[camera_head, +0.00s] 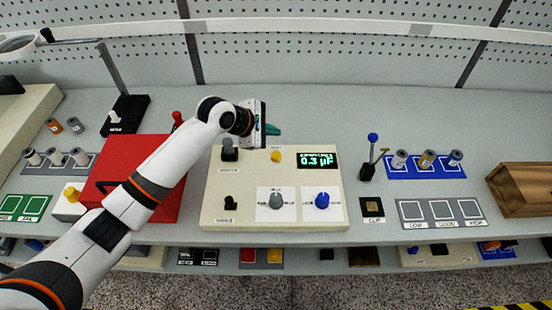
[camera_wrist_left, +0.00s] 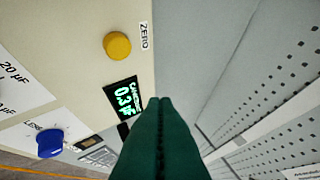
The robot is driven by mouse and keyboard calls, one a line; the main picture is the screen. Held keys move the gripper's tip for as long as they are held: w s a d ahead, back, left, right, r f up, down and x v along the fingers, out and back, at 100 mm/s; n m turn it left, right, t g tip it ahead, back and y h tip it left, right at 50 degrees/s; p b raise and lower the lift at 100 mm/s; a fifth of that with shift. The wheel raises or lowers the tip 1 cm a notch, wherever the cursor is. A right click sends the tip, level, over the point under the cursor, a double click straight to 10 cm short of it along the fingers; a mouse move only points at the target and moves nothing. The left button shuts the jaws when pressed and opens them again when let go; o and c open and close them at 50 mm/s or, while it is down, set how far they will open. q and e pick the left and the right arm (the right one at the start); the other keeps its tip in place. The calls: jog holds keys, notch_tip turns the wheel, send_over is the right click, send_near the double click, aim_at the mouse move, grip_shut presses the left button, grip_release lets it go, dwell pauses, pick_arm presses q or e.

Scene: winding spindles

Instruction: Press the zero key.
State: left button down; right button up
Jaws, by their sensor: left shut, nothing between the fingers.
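The zero key is a round yellow button (camera_head: 275,156) on the cream meter box (camera_head: 240,214), left of its green-lit display (camera_head: 318,160). In the left wrist view the yellow button (camera_wrist_left: 117,46) carries a label reading ZERO, and the display (camera_wrist_left: 123,100) shows about 0.3 µF. My left gripper (camera_head: 273,129) is shut and empty, beyond the button near the box's back edge. Its dark green fingertips (camera_wrist_left: 160,104) show together in the left wrist view, apart from the button. My right gripper is not in view.
The box also bears a grey knob (camera_head: 276,201), a blue knob (camera_head: 322,201) and a black post (camera_head: 229,150). A red case (camera_head: 150,150) lies to the left under my left arm. A blue rack with cylinders (camera_head: 424,174) stands to the right. The bench behind the box is clear.

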pick_arm(q)
jog(key=b, duration=0.6)
send_over(273, 158)
notch_tip(273, 158, down, 5)
jog(key=shift+a+f, duration=0.1)
jog(key=shift+f+p, duration=0.3)
jog(key=shift+f, duration=0.6)
dwell(0.8)
jog(key=shift+f+p, duration=0.3)
jog(key=shift+p, duration=0.1)
jog(key=shift+f, duration=0.1)
